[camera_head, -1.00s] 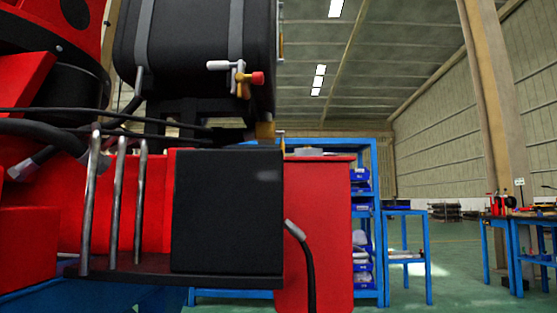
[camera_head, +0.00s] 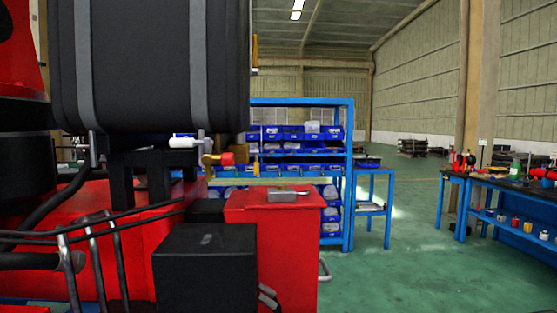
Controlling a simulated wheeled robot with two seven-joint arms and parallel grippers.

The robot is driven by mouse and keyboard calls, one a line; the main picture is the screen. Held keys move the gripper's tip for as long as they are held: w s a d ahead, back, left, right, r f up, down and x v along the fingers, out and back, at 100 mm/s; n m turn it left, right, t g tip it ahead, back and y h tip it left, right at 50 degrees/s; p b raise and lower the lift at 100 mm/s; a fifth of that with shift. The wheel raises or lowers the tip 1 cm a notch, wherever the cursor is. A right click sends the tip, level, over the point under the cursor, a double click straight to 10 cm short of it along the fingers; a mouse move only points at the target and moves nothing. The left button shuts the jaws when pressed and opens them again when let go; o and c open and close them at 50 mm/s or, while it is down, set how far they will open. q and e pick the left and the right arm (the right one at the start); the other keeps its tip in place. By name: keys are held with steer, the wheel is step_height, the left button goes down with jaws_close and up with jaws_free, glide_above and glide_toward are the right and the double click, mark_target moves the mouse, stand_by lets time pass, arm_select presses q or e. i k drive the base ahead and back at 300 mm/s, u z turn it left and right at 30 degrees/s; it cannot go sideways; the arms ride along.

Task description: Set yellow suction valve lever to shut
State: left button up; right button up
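A small valve sits under the right part of a large black tank (camera_head: 150,65) with grey straps, on the red crane. It has a yellow part (camera_head: 209,158), a red end (camera_head: 227,158) and a white cylindrical piece (camera_head: 184,141) pointing left. Another yellow piece (camera_head: 241,153) shows just right of the red end. The valve is small in the picture, and I cannot tell which yellow part is the lever or how it is set. Neither of my grippers is in view.
A black box (camera_head: 205,268) and bent metal bars (camera_head: 95,255) stand in front of the valve. A red cabinet (camera_head: 285,245) is to the right. A blue shelf (camera_head: 349,195) with blue bins stands behind. A blue workbench (camera_head: 500,183) is far right, with open green floor (camera_head: 400,265) between.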

mark_target(256, 151)
steer(key=z, duration=1)
steer(key=i, duration=3.85)
steer(key=u, duration=1.85)
steer(key=i, duration=2.55)
steer(key=u, duration=2.9)
